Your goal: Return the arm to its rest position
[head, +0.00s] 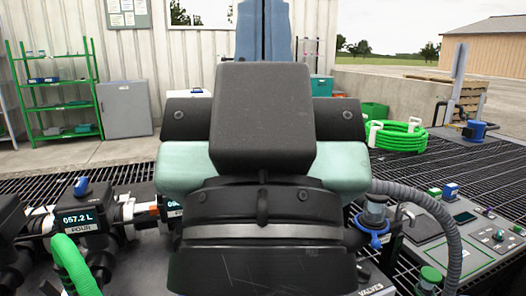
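My arm fills the middle of the head view, folded up close to the camera, with dark grey and pale green links. My gripper cannot be made out in this view. A tall blue shape (264,30) with a dark vertical line rises behind the arm at the top; I cannot tell what it is. The arm hides much of the manifold in front of me.
Manifold parts with a lit meter reading 057.2 L (77,218) and a green hose (74,262) are at left. A grey hose (440,220) and control panel (492,238) are at right. Green shelves (60,107), a grey cabinet (125,108) and a coiled green hose (397,136) stand beyond.

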